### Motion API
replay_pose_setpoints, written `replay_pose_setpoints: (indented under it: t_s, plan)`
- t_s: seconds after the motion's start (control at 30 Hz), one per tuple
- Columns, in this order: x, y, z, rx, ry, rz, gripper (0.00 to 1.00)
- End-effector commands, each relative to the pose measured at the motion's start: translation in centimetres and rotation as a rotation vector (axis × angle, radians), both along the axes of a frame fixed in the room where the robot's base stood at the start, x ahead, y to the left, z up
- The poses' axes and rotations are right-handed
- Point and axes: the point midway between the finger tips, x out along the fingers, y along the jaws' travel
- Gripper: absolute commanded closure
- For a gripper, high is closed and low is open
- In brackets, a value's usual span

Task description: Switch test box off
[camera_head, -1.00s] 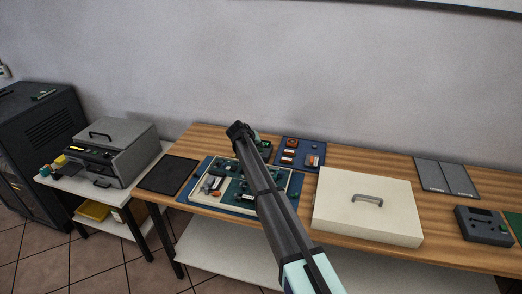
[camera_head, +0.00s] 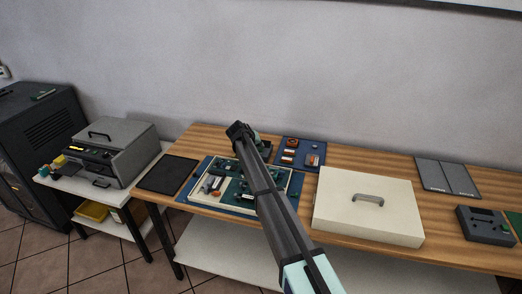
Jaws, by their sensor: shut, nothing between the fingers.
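My gripper (camera_head: 239,130) is the dark end of my arm, which reaches up from the bottom over the wooden bench. Its fingers look shut, with nothing seen between them. A dark box with green on it (camera_head: 264,148) lies just behind the tip, partly hidden by my arm; I cannot tell whether they touch. A small grey box with a dark panel (camera_head: 486,226) stands at the bench's right end, well apart from my gripper. I cannot tell which of these is the test box, and no switch position is readable.
A cream tray (camera_head: 287,206) with green boards and small parts lies under my arm. A blue mat (camera_head: 315,146) with orange-and-white parts is behind. A large cream lidded case (camera_head: 340,205) stands right of my arm. A grey machine (camera_head: 130,150) is on the left table. A black mat (camera_head: 167,174) is bare.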

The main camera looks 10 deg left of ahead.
Motion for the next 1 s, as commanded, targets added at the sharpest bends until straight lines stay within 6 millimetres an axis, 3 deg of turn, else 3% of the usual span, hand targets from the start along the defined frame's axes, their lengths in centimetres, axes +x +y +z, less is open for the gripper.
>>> replay_pose_setpoints:
  t_s: [0.47,1.0]
  plan:
    - [0.0,0.0,0.7,0.000,0.000,0.000,1.00]
    - [0.0,0.0,5.4,0.000,-0.001,0.001,1.00]
